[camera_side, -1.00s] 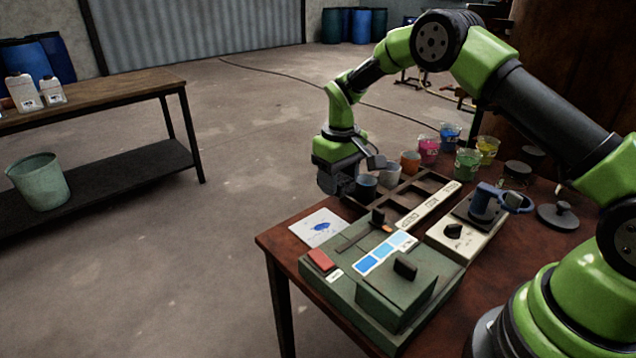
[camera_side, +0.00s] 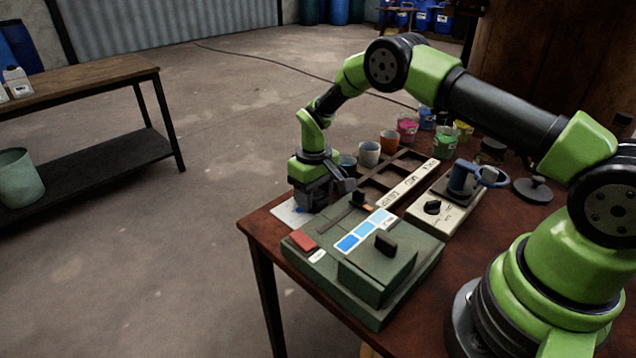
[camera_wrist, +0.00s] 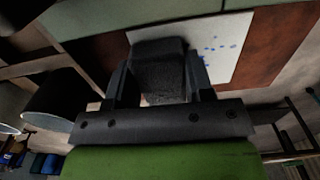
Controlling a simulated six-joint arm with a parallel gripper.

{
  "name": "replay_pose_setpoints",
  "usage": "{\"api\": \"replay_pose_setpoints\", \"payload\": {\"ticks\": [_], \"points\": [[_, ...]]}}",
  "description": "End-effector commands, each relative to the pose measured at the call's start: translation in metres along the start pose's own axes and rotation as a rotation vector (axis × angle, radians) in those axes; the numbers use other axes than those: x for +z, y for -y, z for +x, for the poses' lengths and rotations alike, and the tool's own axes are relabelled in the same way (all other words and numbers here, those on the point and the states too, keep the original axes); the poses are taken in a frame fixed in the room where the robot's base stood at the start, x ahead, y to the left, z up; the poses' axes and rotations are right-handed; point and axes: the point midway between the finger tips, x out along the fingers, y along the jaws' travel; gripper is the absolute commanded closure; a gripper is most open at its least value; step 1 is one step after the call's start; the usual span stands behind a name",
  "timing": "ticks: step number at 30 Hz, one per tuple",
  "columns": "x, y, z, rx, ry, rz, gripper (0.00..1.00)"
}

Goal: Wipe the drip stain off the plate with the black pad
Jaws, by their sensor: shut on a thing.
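My gripper (camera_side: 312,205) is shut on the black pad (camera_wrist: 158,68), a dark rough block between the two fingers in the wrist view. The white plate (camera_side: 285,213) lies at the table's far left corner, mostly hidden behind the gripper in the side view. In the wrist view the plate (camera_wrist: 228,28) lies under and beside the pad. The drip stain shows there as several small blue spots (camera_wrist: 214,47) just right of the pad; the pad may hide more of it. The pad is at or just above the plate; I cannot tell whether it touches.
A green box with a red button (camera_side: 303,240) and blue swatches (camera_side: 365,230) stands close in front of the plate. A dark divided rack (camera_side: 390,180) and several paint cups (camera_side: 369,153) stand to the right. The table edge (camera_side: 247,228) is close on the left.

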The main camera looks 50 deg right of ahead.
Motion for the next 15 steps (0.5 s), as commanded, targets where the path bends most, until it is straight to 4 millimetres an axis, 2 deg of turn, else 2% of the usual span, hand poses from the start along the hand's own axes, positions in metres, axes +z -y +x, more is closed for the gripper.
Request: {"api": "replay_pose_setpoints", "payload": {"ticks": [15], "points": [[0.001,0.048,0.0,0.0,0.001,-0.003,0.78]]}}
